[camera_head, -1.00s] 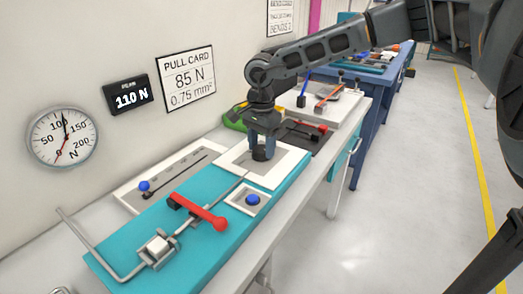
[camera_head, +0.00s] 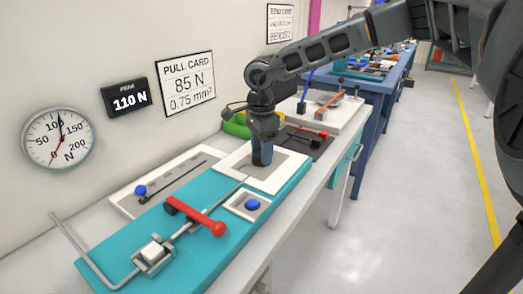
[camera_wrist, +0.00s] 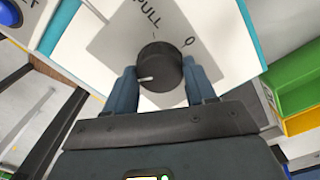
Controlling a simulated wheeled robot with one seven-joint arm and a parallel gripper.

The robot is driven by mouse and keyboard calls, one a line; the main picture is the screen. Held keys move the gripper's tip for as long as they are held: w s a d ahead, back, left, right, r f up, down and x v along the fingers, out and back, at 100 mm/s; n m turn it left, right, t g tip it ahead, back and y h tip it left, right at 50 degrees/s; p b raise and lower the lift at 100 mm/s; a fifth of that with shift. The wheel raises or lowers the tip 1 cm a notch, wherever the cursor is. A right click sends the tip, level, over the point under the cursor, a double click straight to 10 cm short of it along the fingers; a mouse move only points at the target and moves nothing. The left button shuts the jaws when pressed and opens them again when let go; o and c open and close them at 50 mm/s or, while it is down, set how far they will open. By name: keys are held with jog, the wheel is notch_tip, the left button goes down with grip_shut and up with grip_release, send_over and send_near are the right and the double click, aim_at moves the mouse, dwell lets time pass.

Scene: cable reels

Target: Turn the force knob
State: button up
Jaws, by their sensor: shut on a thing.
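The force knob (camera_wrist: 157,65) is a round black knob with a white pointer line, on a grey plate printed "PULL" and "0". My gripper (camera_wrist: 162,80) is shut on it, with one blue-grey finger on each side. The pointer line is toward the left finger. In the head view my gripper (camera_head: 262,157) points straight down onto the white-framed panel (camera_head: 237,169), and its fingers hide the knob. The round gauge (camera_head: 58,138) has a dark needle slightly past 100 and a red needle at lower left.
A pull card (camera_head: 187,80) on the wall reads 85 N, 0.75 mm². A green bin (camera_wrist: 300,75) is close by.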

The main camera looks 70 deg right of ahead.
jog(key=o, duration=1.1)
jog(key=shift+c, duration=0.2)
jog(key=shift+r, duration=3.9)
